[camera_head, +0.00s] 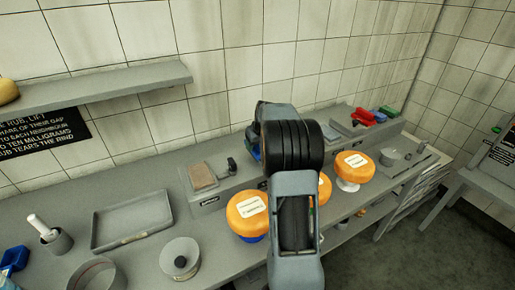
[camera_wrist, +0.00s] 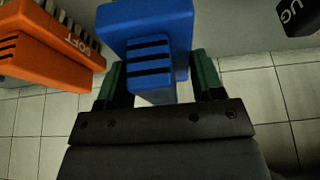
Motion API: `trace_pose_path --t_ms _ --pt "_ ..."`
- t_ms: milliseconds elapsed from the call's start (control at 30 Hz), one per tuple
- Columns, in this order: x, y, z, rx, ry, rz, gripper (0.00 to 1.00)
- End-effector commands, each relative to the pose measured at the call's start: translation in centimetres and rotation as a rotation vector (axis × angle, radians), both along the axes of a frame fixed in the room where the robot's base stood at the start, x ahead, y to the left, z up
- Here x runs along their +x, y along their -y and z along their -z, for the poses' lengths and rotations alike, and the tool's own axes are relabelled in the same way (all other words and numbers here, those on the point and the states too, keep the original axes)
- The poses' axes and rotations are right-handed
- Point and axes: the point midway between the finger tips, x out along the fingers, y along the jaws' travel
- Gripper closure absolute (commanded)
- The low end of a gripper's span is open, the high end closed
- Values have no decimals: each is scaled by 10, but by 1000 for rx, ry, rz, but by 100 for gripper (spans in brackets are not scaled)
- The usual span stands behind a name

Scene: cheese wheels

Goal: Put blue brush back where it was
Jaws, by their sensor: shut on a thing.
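The blue brush (camera_wrist: 148,30), a blue block with dark slots, sits between the two green fingers of my gripper (camera_wrist: 160,70) in the wrist view. The gripper is shut on it. An orange brush (camera_wrist: 45,50) with lettering on it is beside the blue one, to its left, with a gap between them. In the head view my arm hides the gripper. Only a small blue patch shows beside the arm. I cannot tell whether the blue brush touches a surface below it.
Orange cheese wheels with labels (camera_head: 247,212) (camera_head: 353,167) stand on the bench around my arm. A grey tray (camera_head: 135,218), a lidded pot (camera_head: 180,258) and a mortar (camera_head: 57,240) are to the left. A dark block (camera_wrist: 300,15) is at the wrist view's right. A wall shelf (camera_head: 100,87) is upper left.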

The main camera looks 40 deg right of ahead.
Motion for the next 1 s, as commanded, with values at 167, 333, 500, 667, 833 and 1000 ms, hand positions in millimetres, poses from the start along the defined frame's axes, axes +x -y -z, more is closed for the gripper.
trace_pose_path --t_ms 167,333,500,667,833,1000 --pt "-1 0 22 2 -3 1 58" --pt "-1 0 27 1 -1 1 58" --pt "-1 0 27 1 -1 1 58" --pt "-2 0 30 0 -2 0 37" --pt "-2 0 29 0 -2 0 21" --pt "-2 0 29 0 -2 0 13"
